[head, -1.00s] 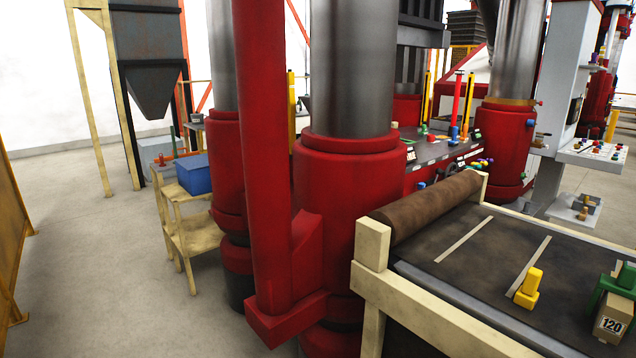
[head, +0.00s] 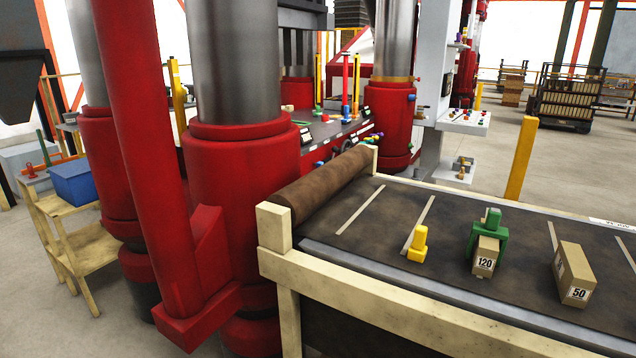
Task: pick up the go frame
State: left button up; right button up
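A green frame (head: 493,222) with an upright grip on top stands on the dark belt table at the right of the head view. It is the only frame-shaped piece I see there, and it carries no readable label. It straddles a tan brick marked 120 (head: 486,258), whose front end sticks out towards me. I cannot tell whether frame and brick touch. Neither of my grippers is in view.
A yellow handled block (head: 418,244) stands left of the frame, and a brick marked 50 (head: 573,275) lies to its right. The belt table (head: 350,258) has a pale wooden edge. Red press columns (head: 235,190) stand at the left.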

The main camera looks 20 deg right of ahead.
aim_at(491, 228)
jog(key=z, duration=1.05)
jog(key=i+j, duration=0.15)
jog(key=j, duration=0.15)
jog(key=i+j, duration=0.1)
jog(key=j, duration=0.15)
jog(key=i+j, duration=0.15)
jog(key=j, duration=0.15)
